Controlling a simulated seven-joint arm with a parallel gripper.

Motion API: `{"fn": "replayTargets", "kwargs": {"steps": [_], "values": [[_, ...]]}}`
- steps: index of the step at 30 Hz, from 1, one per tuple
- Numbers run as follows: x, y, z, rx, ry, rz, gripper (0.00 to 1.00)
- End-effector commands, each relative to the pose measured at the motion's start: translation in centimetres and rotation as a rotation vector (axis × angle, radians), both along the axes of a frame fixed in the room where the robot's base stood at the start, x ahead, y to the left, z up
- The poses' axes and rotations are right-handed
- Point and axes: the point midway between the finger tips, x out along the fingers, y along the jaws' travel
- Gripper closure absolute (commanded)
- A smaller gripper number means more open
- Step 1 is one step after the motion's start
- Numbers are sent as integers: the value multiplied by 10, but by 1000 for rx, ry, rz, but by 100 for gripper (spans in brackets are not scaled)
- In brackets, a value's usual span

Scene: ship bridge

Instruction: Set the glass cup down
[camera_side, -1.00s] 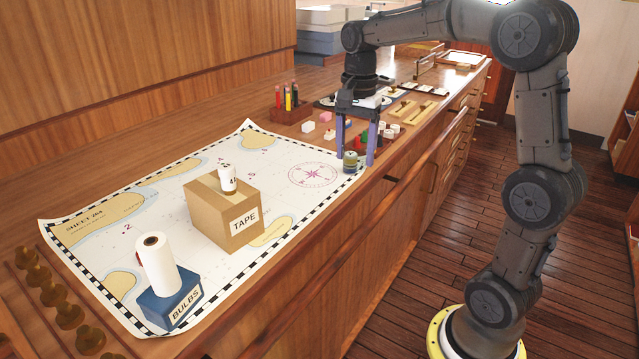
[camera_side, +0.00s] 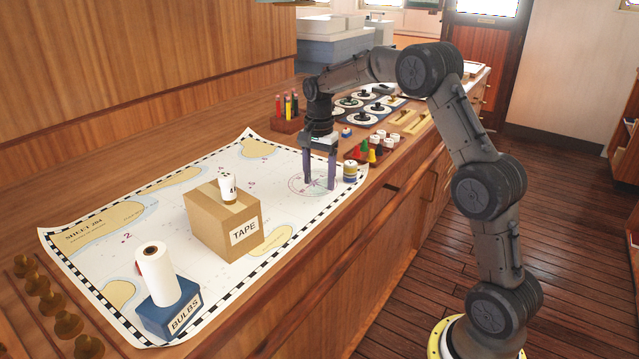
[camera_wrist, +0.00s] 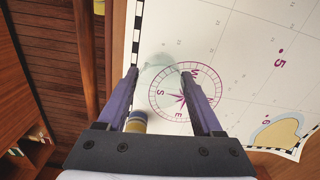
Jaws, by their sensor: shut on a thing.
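My gripper (camera_side: 320,186) is over the compass rose near the right end of the paper chart (camera_side: 250,150), fingers pointing down. In the wrist view, my gripper (camera_wrist: 157,71) has its fingers on either side of a faint, clear rounded shape, the glass cup (camera_wrist: 156,72). The cup is see-through, and the chart's lines show behind it. In the side view I cannot make out its outline. I cannot tell whether its base touches the chart. A small banded jar (camera_side: 350,172) stands close to the right of my fingers; it also shows in the wrist view (camera_wrist: 137,122).
A cardboard TAPE box (camera_side: 222,222) with a small white container (camera_side: 228,188) on top stands mid-chart. A blue BULBS box (camera_side: 170,312) bears a white roll (camera_side: 157,274). Coloured pieces (camera_side: 370,152) and a pen holder (camera_side: 287,122) stand beyond. Chart left of my gripper is bare.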

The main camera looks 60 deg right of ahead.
Motion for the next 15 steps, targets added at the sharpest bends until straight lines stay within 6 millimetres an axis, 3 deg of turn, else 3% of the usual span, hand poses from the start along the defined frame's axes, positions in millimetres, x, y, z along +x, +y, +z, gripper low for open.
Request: {"fn": "replayTargets", "kwargs": {"steps": [4, 15], "values": [[-1, 0, -17, 1, 2, 0, 89], [-1, 0, -21, 1, 2, 0, 89]]}}
